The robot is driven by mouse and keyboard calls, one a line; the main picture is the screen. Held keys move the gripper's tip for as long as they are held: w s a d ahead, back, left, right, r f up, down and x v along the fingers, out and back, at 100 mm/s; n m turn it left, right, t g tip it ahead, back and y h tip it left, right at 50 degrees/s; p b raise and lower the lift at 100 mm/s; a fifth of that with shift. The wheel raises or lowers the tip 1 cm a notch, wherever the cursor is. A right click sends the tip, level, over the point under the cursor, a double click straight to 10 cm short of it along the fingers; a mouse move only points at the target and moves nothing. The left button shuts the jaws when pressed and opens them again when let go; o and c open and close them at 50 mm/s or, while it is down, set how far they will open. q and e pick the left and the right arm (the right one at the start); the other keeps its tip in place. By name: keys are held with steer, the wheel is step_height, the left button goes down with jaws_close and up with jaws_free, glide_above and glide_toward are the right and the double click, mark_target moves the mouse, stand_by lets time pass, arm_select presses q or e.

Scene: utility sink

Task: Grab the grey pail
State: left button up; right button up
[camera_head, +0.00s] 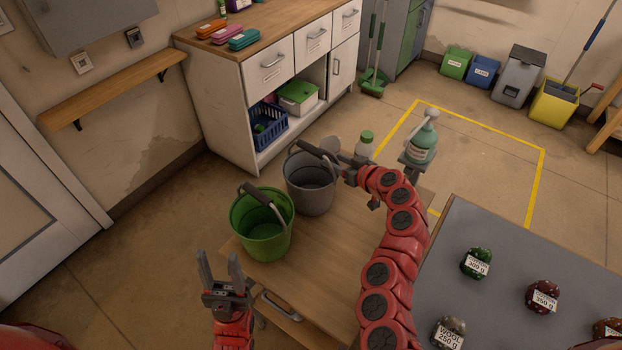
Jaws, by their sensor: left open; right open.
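The grey pail (309,191) stands upright on the wooden table, right behind the green pail. My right gripper (334,156) is open at the upper right of the grey pail's rim. Its dark fingers overlap the rim and handle area, so I cannot tell whether they touch the handle. My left gripper (221,267) is open and empty, with its fingers pointing up, in front of the green pail and apart from both pails.
The green pail (262,238) stands close to the grey one. A white bottle with a green cap (364,146) and a green pump bottle (422,143) stand near my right arm. A grey table (500,238) with labelled wool balls is at right. A cabinet (231,113) is behind.

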steer(key=shift+x, duration=1.1)
steer(key=shift+w+a+f+p, duration=0.15)
steer(key=shift+w+p, duration=0.1)
steer(key=shift+p, duration=0.05)
jaws_close()
